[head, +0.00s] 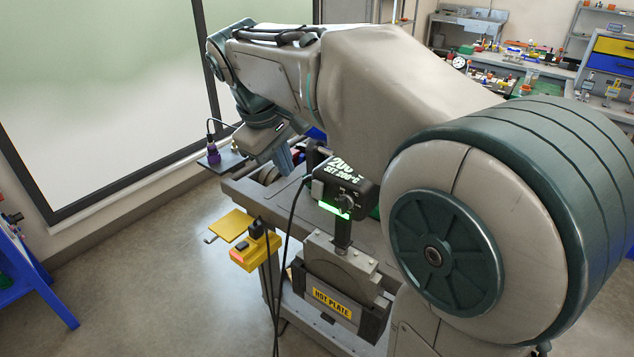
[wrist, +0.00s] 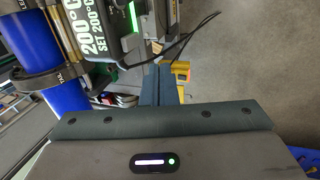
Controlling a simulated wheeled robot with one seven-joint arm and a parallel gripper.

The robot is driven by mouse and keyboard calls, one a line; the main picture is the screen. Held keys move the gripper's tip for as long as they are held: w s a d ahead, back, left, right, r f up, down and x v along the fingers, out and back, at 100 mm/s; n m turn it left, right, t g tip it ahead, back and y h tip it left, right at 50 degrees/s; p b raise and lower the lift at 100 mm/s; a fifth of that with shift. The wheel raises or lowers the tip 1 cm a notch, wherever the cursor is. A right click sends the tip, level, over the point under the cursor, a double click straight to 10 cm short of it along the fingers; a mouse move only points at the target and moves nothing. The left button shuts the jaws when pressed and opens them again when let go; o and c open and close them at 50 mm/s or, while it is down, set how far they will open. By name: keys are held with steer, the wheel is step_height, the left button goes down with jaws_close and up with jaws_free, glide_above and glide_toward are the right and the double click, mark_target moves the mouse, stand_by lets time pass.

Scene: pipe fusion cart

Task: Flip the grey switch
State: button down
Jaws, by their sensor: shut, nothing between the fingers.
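A yellow power box (head: 254,251) hangs on the cart's left side, with a black plug (head: 257,229) in its top. Its face carries a small dark grey patch (head: 242,246) that looks like a switch, above an orange-red one (head: 237,256). I cannot tell the position of either. Part of the yellow box (wrist: 181,70) shows beyond the fingers in the wrist view. My gripper (wrist: 157,70) is shut and empty, apart from the box. In the head view my gripper (head: 284,161) points down above the cart's left end.
A heater controller (head: 343,187) reading 200°C stands above the hot plate (head: 332,302). Black cables hang beside the yellow box and cross near the fingers. A yellow flap (head: 231,225) sticks out left of the cart (head: 240,187).

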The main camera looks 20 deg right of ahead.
mark_target(317, 190)
steer(key=shift+s+a, duration=0.1)
steer(key=shift+a, duration=0.15)
steer(key=w+d+f+p, duration=0.2)
steer(key=w+d+f, duration=0.2)
steer(key=f, duration=0.6)
steer(key=shift+d, duration=0.95)
steer(key=shift+w+f, duration=0.1)
